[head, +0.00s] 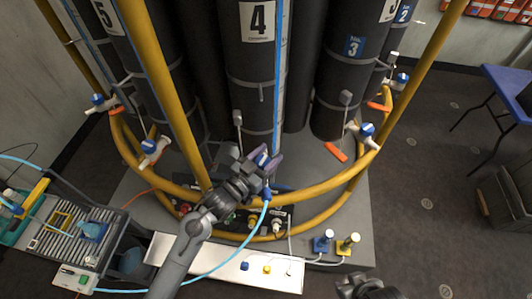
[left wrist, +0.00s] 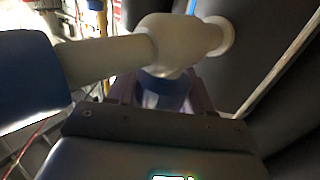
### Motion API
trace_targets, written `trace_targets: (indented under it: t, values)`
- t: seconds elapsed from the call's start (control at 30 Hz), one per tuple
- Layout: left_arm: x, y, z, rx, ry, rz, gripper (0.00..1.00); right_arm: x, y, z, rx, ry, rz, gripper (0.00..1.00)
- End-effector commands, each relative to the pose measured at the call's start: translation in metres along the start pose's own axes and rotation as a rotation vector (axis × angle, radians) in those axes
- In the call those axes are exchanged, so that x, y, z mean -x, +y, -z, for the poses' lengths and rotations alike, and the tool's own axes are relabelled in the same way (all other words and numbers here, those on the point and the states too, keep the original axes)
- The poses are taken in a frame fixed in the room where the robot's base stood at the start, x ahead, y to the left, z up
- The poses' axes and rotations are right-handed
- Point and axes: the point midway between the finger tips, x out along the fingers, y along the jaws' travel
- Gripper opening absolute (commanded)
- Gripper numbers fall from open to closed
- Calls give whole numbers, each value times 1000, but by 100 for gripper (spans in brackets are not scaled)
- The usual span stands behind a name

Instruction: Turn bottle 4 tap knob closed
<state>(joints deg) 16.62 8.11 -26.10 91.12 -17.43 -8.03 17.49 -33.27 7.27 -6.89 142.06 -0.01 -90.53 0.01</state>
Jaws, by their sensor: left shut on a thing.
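Bottle 4 (head: 250,75) is the tall black cylinder with the "4" label at the centre of the head view. Its tap is mostly hidden by my left gripper (head: 264,160) there. In the left wrist view the white tap body (left wrist: 180,40) crosses the top and meets the dark bottle wall. The blue tap knob (left wrist: 164,93) sits below it, between the fingers of my left gripper, which is shut on it. A blue end piece (left wrist: 30,80) is on the tap's spout at left. My right gripper (head: 362,287) is only partly in view at the bottom edge, away from the bottle.
Yellow rails (head: 315,190) ring the bottles. Neighbouring taps with blue knobs stand at left (head: 149,147) and right (head: 367,129). A light blue hose (head: 250,236) runs below the left gripper. A white panel (head: 215,268) lies in front. Open floor is at right.

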Motion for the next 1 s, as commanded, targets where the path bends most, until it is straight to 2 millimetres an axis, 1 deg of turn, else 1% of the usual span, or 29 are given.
trace_targets:
  t: [0.17, 0.3, 0.5, 0.73, 1.0]
  values:
    - [0, 0, 1, -5, 0, -150, 20, 1, 0, 1, -1, 1, 1, 43]
    - [0, 2, -1, -3, -1, -256, 20, -3, -1, 0, -3, 1, 2, 43]
    - [1, 4, -1, -2, 0, -368, 20, -10, -2, -2, -7, 2, 6, 43]
    - [1, 7, 0, -2, 1, -439, 20, -14, -3, -3, -10, 2, 7, 43]
    - [2, 8, 0, -1, 2, -457, 20, -14, -3, -4, -9, 3, 7, 43]
